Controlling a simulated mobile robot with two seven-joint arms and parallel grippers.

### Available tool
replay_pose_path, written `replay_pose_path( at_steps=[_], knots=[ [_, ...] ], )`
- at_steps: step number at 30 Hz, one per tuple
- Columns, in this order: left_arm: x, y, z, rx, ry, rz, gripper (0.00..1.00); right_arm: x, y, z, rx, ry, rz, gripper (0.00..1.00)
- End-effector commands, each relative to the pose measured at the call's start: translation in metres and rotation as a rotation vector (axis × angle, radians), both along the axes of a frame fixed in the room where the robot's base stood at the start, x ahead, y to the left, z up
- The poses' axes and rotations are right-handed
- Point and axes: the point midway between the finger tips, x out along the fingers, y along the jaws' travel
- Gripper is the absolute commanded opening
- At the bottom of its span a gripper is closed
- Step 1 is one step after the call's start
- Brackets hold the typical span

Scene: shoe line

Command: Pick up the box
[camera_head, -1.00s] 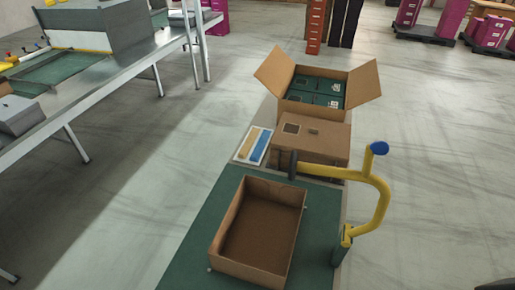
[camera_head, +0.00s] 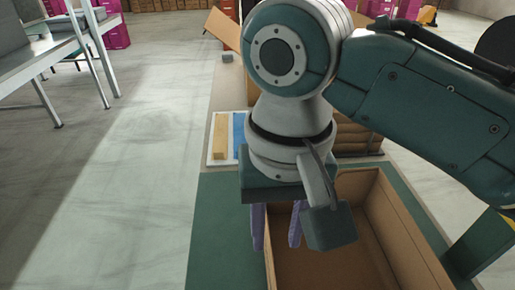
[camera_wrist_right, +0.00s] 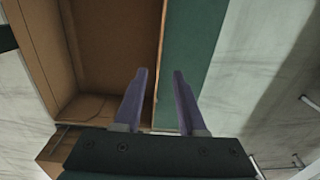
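The open brown cardboard box (camera_head: 398,225) sits on the green mat (camera_head: 218,225) in the head view. It is empty as far as I can see, and part of it is hidden behind my right arm. My right gripper (camera_head: 276,243) points down at the box's left wall with its two purple fingers apart. In the right wrist view the gripper (camera_wrist_right: 160,73) is open, and the wall edge of the box (camera_wrist_right: 115,45) runs between the fingers without visible contact on both sides. My left gripper is not in view.
A tray with a yellow and a blue strip (camera_head: 222,138) lies beyond the mat. A closed brown carton (camera_head: 358,140) and an open-flapped carton (camera_head: 225,30) stand behind my right arm, mostly hidden. A metal table (camera_head: 40,55) is at the far left; the floor between is clear.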

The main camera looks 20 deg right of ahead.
Motion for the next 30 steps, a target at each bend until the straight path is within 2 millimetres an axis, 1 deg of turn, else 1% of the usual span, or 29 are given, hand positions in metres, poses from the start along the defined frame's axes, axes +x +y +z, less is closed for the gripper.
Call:
replay_pose_path(
  at_steps=[1,5,9,14,22,25,30],
  knots=[
    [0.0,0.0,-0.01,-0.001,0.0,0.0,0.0,0.002,-0.002,-0.009,-0.008,0.002,-0.008,0.4],
    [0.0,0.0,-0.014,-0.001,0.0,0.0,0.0,0.003,-0.003,-0.023,-0.016,0.008,-0.019,0.4],
    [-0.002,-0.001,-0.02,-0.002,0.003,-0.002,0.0,0.004,-0.003,-0.043,-0.015,0.007,-0.018,0.4],
    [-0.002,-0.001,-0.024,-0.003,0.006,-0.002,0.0,0.004,-0.003,-0.057,-0.014,0.005,-0.018,0.4],
    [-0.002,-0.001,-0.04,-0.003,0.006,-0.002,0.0,0.012,-0.005,-0.097,-0.014,0.005,-0.017,0.4],
    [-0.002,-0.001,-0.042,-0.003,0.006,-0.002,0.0,0.012,-0.005,-0.105,-0.013,0.004,-0.016,0.4],
    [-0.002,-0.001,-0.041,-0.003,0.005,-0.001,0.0,0.012,-0.005,-0.106,-0.014,0.003,-0.016,0.4]
  ],
)
